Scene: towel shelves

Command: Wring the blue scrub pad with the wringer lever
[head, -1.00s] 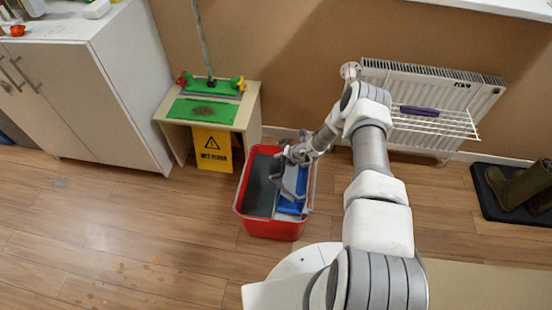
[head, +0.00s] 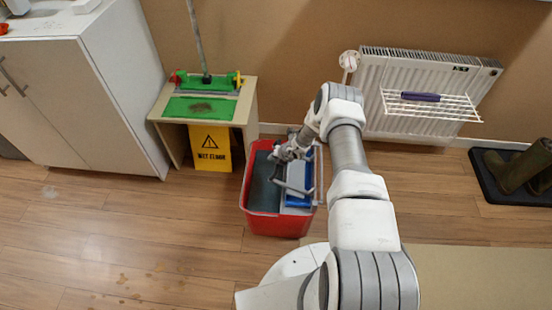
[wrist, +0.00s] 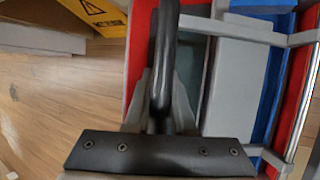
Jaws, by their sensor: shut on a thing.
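The blue scrub pad (head: 298,201) lies in the wringer on the right side of the red bucket (head: 273,225). A grey wringer plate (head: 303,173) covers much of it. In the wrist view, blue (wrist: 268,90) shows along the grey plate (wrist: 236,75), but I cannot tell how much of it is pad. My gripper (head: 284,154) is over the back of the bucket, shut on the wringer lever. In the wrist view, the dark lever (wrist: 163,60) runs into my gripper (wrist: 158,145). The grip contact itself is hidden.
A small table (head: 251,105) with a green mat (head: 201,108) and yellow wet-floor sign (head: 210,147) stands left of the bucket. A radiator (head: 370,105) with a wire rack (head: 433,108) is behind right. Boots (head: 522,165) stand on a dark mat.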

